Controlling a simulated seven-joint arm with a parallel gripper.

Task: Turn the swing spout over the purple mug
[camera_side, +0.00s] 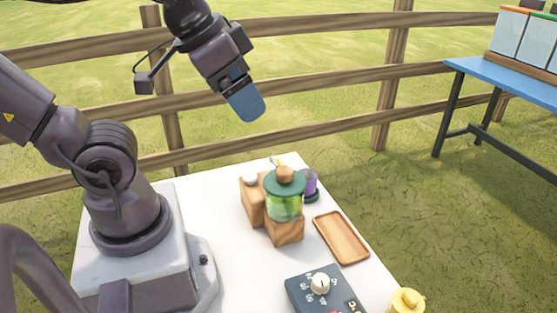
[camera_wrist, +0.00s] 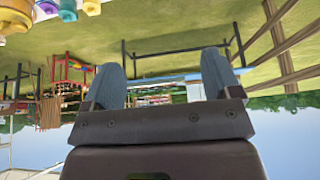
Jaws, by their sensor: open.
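The purple mug (camera_side: 310,181) stands near the table's back right edge on a dark green round base. It is partly hidden behind a jar of green liquid (camera_side: 285,200) with a dark green lid and wooden knob, set on a wooden block (camera_side: 285,231). A small pale fitting (camera_side: 279,161) shows behind the jar; I cannot tell whether it is the swing spout. My gripper (camera_side: 247,104) is high above the table's back edge, well apart from these things. In the wrist view its two blue fingers (camera_wrist: 163,70) are spread apart with nothing between them.
A wooden tray (camera_side: 341,237) lies empty right of the jar. A dark box with a white dial (camera_side: 321,284) and a yellow object (camera_side: 407,301) are at the front. Another wooden block (camera_side: 253,203) stands left of the jar. A wooden fence (camera_side: 330,81) runs behind the table.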

